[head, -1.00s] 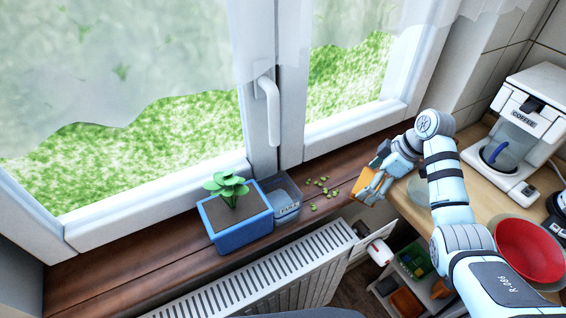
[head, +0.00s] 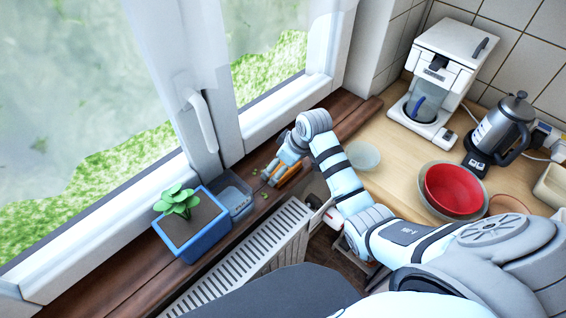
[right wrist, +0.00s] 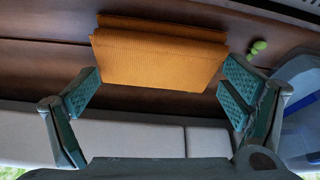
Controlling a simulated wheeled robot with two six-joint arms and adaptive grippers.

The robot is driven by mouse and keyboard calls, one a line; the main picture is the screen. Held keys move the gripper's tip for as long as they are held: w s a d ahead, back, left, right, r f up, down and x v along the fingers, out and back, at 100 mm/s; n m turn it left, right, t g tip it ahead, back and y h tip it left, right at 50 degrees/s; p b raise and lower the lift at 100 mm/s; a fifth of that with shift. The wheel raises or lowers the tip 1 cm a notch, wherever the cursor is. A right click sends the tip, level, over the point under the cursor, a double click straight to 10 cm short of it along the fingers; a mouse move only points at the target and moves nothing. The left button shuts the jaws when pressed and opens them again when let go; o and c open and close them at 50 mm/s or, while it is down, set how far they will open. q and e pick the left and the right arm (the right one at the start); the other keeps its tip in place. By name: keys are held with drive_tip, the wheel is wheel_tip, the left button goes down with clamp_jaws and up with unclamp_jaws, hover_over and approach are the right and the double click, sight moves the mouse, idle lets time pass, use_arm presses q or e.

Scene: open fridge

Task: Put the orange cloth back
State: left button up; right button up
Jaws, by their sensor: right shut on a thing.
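The orange cloth (head: 290,174), folded flat, is at the tips of my right gripper (head: 281,174) by the wooden windowsill (head: 105,266). In the right wrist view the cloth (right wrist: 160,58) spans the space between the two teal finger pads of my right gripper (right wrist: 160,95). The gripper is shut on it. I cannot tell whether the cloth touches the sill. My left gripper is not in view.
A blue planter (head: 203,241) and a clear bluish container (head: 238,200) stand left of my right gripper, with small green bits nearby. A radiator (head: 245,250) runs below the sill. A glass bowl (head: 364,157), red bowl (head: 453,190) and coffee machine (head: 436,80) stand on the counter.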

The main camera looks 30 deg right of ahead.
drive_tip(key=shift+s, duration=0.25)
drive_tip(key=o, duration=1.2)
drive_tip(key=shift+o, duration=0.2)
drive_tip(key=shift+w, duration=0.1)
drive_tip(key=v, duration=1.2)
drive_tip(key=shift+w+r, duration=0.1)
